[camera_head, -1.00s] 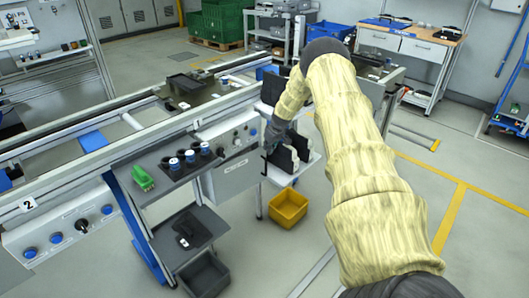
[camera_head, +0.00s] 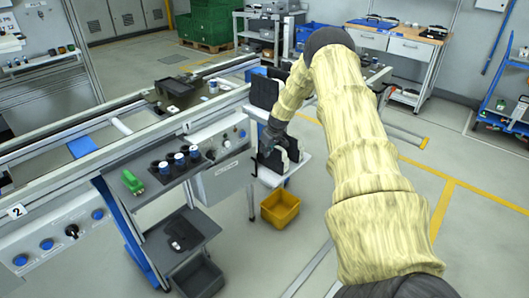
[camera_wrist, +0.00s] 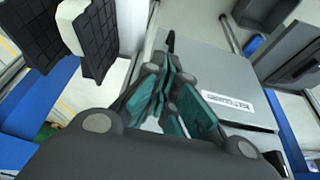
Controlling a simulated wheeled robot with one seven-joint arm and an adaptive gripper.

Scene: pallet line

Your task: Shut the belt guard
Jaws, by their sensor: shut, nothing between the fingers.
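My gripper (camera_head: 270,142) is at the right end of the conveyor line, beside the grey control box (camera_head: 222,172). In the wrist view its teal-padded fingers (camera_wrist: 172,100) are shut with nothing between them. They lie in front of the labelled grey box (camera_wrist: 205,62), and I cannot tell whether they touch it. I cannot make out for certain which part is the belt guard. My arm hides some of the line's right end.
Black upright blocks stand on a white rack (camera_head: 296,168) close to my gripper; black ribbed blocks (camera_wrist: 95,35) also show in the wrist view. A yellow bin (camera_head: 280,208) is on the floor below. A grey shelf (camera_head: 150,197) holds several small parts.

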